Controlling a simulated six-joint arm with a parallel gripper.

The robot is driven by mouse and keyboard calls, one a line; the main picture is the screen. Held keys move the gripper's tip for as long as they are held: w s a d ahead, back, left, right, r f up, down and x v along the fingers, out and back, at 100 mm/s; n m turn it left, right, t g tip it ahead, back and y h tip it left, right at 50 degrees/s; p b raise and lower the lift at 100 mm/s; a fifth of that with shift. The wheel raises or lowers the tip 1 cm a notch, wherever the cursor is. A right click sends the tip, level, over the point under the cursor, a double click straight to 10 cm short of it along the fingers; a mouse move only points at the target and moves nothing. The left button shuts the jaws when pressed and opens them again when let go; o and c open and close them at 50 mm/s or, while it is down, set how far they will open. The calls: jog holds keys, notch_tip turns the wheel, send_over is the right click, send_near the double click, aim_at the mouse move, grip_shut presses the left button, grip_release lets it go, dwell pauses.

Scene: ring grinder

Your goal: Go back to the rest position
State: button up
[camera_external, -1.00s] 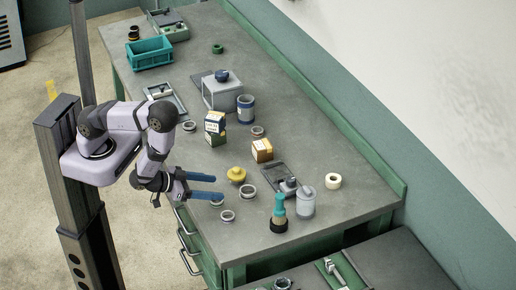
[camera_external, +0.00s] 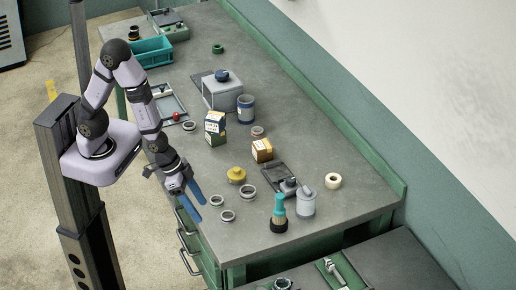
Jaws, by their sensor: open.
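My gripper (camera_external: 196,207) is at the near left edge of the grey workbench (camera_external: 310,222), just left of the loose rings. Its two blue fingers point down and to the right, apart and with nothing between them. My arm is bent up at the elbow beside its column, with the forearm coming down along the bench edge. A metal ring (camera_external: 217,200) lies just right of the fingertips, and another ring (camera_external: 228,216) lies below and right of it. I cannot tell how high the fingertips are above the bench.
A yellow knob-like part (camera_external: 236,175), a ring (camera_external: 248,191), small boxes (camera_external: 262,150), a teal-handled brush (camera_external: 280,212) and a grey canister (camera_external: 306,202) stand on the bench. A teal crate (camera_external: 153,52) is behind my arm.

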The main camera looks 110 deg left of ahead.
jog(key=s+r+m+g+b, duration=0.2)
jog(key=s+r+g, duration=0.3)
jog(key=s, duration=0.8)
jog(key=shift+s+r+m, duration=0.15)
jog(key=shift+r+m, duration=0.3)
jog(key=shift+m, duration=0.15)
jog(key=shift+d, duration=0.1)
